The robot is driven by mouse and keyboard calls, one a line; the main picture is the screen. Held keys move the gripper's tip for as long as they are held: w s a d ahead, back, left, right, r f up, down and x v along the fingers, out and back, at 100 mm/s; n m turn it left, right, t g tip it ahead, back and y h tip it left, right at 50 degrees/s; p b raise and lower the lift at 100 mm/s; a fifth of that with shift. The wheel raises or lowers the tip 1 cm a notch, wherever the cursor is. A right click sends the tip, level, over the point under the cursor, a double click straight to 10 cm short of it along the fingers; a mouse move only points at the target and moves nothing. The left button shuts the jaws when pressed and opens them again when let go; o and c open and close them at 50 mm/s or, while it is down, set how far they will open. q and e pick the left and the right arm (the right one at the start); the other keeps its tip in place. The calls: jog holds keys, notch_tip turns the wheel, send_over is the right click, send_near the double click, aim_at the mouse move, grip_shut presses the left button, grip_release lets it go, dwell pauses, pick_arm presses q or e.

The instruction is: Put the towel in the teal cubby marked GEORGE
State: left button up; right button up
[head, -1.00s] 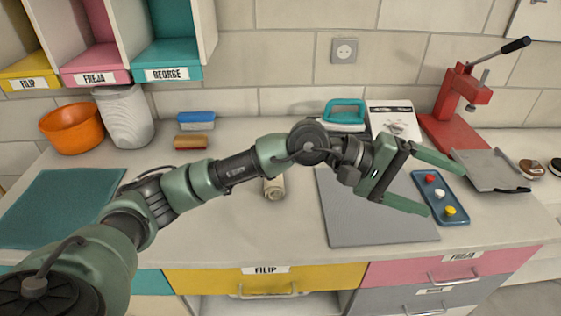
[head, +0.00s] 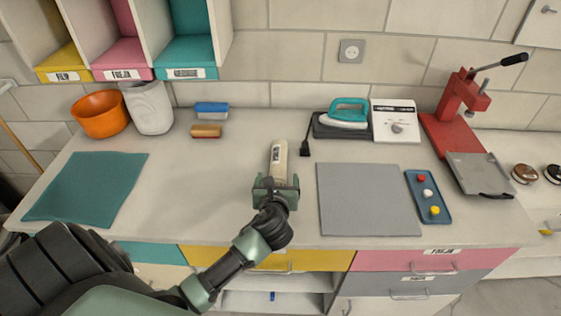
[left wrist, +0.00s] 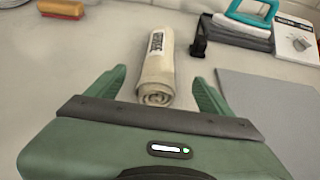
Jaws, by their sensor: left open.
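The towel (head: 278,158) is a rolled beige cloth with a dark-printed label, lying on the counter. In the left wrist view the towel (left wrist: 157,72) lies lengthwise ahead, its rolled end toward the gap between my fingers. My left gripper (head: 277,182) is open at the near end of the towel, one finger to each side; in the left wrist view the gripper (left wrist: 160,90) has nothing clamped in it. I cannot tell how far above the counter the fingers are. The teal cubby (head: 189,55) is at the upper left, its GEORGE label (head: 191,73) blurred. My right gripper is out of view.
Pink (head: 122,55) and yellow (head: 62,63) cubbies stand left of the teal one. A grey mat (head: 368,200) and an iron (head: 343,120) lie right of the towel.

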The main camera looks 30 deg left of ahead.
aim_at(279, 172)
pick_arm(q)
jog(key=x, duration=0.7)
jog(key=shift+s+d+f, duration=0.1)
jog(key=shift+d+f, duration=0.05)
jog(key=shift+f, duration=0.25)
jog(key=shift+c, duration=0.3)
jog(key=shift+r+p, duration=0.1)
jog(key=shift+p, duration=0.2)
grip_shut()
